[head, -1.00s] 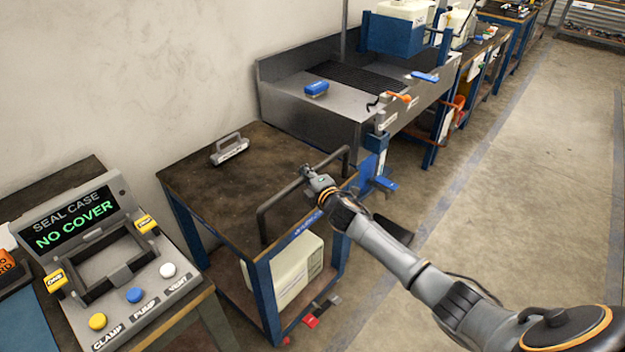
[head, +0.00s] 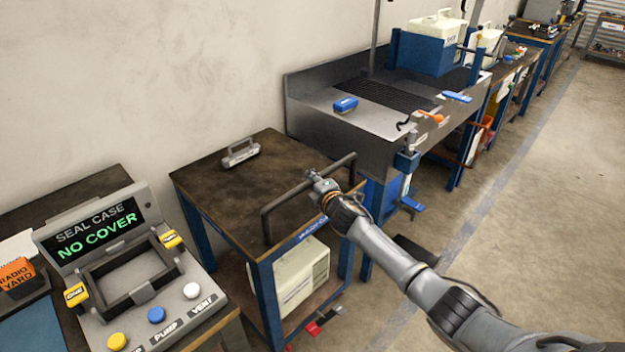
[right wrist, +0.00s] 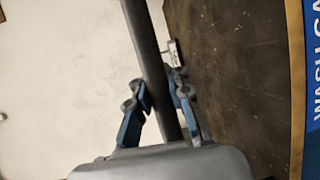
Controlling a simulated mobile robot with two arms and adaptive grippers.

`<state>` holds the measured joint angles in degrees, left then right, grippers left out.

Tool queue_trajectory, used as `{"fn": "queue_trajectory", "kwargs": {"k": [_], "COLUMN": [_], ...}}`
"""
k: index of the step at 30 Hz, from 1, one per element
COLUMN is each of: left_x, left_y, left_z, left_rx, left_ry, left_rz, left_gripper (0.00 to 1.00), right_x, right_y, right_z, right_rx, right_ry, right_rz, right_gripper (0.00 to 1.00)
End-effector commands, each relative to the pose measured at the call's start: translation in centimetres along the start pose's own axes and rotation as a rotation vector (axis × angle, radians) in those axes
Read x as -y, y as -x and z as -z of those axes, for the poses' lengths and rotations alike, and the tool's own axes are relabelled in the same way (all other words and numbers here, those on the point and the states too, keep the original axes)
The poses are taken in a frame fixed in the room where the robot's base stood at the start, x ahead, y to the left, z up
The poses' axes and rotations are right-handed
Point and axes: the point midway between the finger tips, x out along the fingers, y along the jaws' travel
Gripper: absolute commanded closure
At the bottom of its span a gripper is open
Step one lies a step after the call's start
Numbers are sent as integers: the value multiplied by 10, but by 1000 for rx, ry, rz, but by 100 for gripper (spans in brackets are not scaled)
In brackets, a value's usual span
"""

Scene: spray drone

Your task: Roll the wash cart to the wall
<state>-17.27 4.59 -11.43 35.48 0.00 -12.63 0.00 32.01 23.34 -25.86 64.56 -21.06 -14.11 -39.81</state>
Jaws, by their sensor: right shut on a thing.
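The wash cart (head: 205,180) has a dark worn top, blue legs and a dark push handle (head: 272,207) along its near right edge. It stands beside the wall (head: 130,70), between the sealing bench and the steel sink. My right gripper (head: 318,182) is shut on the handle. In the right wrist view, the blue fingers (right wrist: 160,98) lie on both sides of the dark handle bar (right wrist: 147,45), and part of the cart's "WASH CA" lettering shows at the right. My left gripper is not in view.
A grey handled block (head: 241,152) sits on the cart top, and a pale case (head: 302,277) is on its lower shelf. The seal case station (head: 125,270) is at the left. The steel sink (head: 330,115) is close behind the cart. Open floor (head: 520,220) lies to the right.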

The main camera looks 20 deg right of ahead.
Motion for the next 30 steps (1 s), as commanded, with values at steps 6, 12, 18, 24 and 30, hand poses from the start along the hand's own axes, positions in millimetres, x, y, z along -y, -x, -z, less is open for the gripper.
{"fn": "queue_trajectory", "kwargs": {"k": [6,12,18,24,30], "left_x": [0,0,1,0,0], "left_y": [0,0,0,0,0], "left_z": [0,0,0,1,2], "left_rx": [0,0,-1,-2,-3], "left_ry": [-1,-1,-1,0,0], "left_rz": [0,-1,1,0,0], "left_gripper": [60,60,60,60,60], "right_x": [-3,-1,0,0,0], "right_y": [0,0,5,27,59], "right_z": [3,1,0,1,1], "right_rx": [-5,-2,-1,-3,-4], "right_ry": [-2,-1,-1,1,1], "right_rz": [-6,-3,-1,-1,-1], "right_gripper": [57,57,57,57,57]}}
